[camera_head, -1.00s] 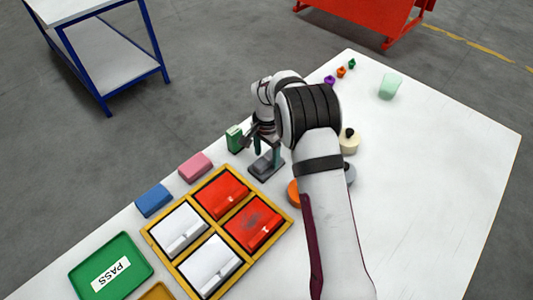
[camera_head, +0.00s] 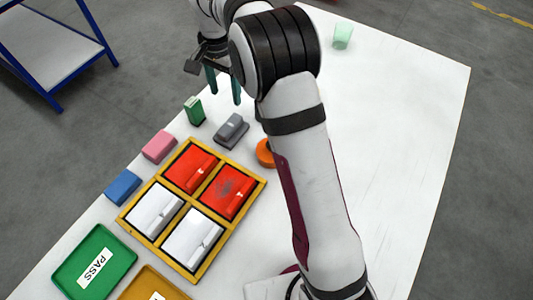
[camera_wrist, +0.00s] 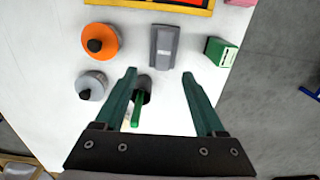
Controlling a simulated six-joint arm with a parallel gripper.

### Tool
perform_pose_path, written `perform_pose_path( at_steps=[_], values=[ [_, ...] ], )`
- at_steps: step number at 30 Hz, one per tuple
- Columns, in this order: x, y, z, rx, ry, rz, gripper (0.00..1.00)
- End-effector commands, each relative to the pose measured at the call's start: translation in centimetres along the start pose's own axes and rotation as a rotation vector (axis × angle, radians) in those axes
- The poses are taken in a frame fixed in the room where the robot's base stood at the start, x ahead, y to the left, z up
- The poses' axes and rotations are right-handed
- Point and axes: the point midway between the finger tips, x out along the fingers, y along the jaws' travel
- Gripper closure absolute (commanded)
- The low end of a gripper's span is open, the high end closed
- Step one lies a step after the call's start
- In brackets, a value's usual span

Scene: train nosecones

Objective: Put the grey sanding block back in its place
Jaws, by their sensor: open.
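The grey sanding block (camera_head: 231,131) lies flat on the white table, right of a green box and near the top corner of the yellow frame. It also shows in the wrist view (camera_wrist: 164,45), ahead of the fingertips. My gripper (camera_head: 224,97) is above the table beyond the block, apart from it. In the wrist view my gripper (camera_wrist: 159,74) is open, its two green fingers spread. A dark object with a green stick (camera_wrist: 139,105) shows between the fingers, apparently on the table below. I cannot tell what it is.
A green box (camera_head: 194,111), pink block (camera_head: 158,148) and blue block (camera_head: 122,187) line the left edge. The yellow frame (camera_head: 189,280) holds red and white pieces. Orange (camera_wrist: 100,42) and grey (camera_wrist: 91,86) knobbed pots stand nearby.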

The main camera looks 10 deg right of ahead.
Motion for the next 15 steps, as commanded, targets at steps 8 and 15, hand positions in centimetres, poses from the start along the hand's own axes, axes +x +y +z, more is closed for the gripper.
perform_pose_path(
  at_steps=[8, 15],
  values=[
    [-8.5, 16.4, 10.4, -0.16, -0.062, -0.061, 0.28],
    [-5.7, 26.9, 20.2, -0.277, -0.098, -0.112, 0.28]
  ],
)
